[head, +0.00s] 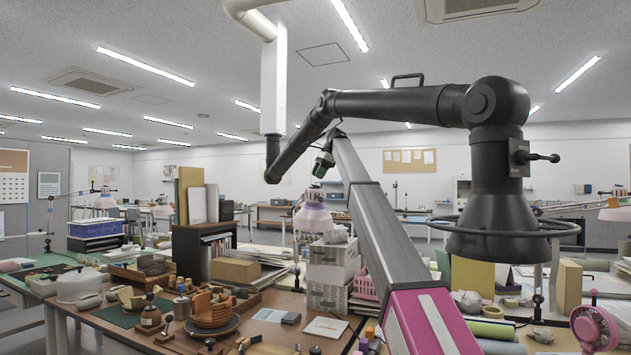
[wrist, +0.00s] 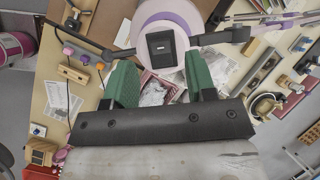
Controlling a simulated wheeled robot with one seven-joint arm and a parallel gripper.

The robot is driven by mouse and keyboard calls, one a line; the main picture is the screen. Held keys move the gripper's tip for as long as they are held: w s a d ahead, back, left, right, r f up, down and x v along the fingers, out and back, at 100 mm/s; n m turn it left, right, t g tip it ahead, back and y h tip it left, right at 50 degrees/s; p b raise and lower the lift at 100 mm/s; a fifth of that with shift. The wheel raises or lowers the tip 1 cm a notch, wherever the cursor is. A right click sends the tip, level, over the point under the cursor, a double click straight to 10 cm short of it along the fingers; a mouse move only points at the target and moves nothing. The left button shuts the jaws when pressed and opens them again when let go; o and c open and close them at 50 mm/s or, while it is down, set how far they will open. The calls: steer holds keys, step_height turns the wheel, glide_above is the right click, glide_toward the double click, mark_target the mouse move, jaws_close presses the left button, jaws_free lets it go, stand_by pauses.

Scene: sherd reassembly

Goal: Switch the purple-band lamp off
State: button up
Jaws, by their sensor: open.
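The purple-band lamp shows in the wrist view as a round white head with a purple band (wrist: 182,22) at the top middle. A black switch box (wrist: 160,44) sits on its near side. My gripper (wrist: 161,63) has its two green fingers apart with nothing between them. The switch box appears between and just beyond the fingertips, and I see no clear contact. In the head view a pale lamp head with a purple band (head: 313,217) hangs left of my arm, below my gripper (head: 322,165). I cannot tell whether the lamp is lit.
White drawers (head: 332,265) and a pink basket (head: 366,285) stand below the lamp. A dark shelf (head: 203,245) with folders is to the left. A brown pot (head: 212,311) and sherds crowd the left table. A large black magnifier-like hood (head: 510,240) and a pink fan (head: 596,325) are at right.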

mark_target(310, 188)
steer(key=v, duration=0.3)
steer(key=shift+d+r, duration=0.15)
steer(key=shift+r, duration=0.15)
steer(key=x, duration=0.7)
steer(key=shift+s+f, duration=0.1)
steer(key=shift+f, duration=0.1)
steer(key=shift+a+h, duration=0.3)
steer(key=shift+a, duration=0.05)
steer(key=shift+a+t+h, duration=0.15)
steer(key=shift+t+h, duration=0.45)
steer(key=shift+h, duration=0.3)
steer(key=shift+f, duration=0.1)
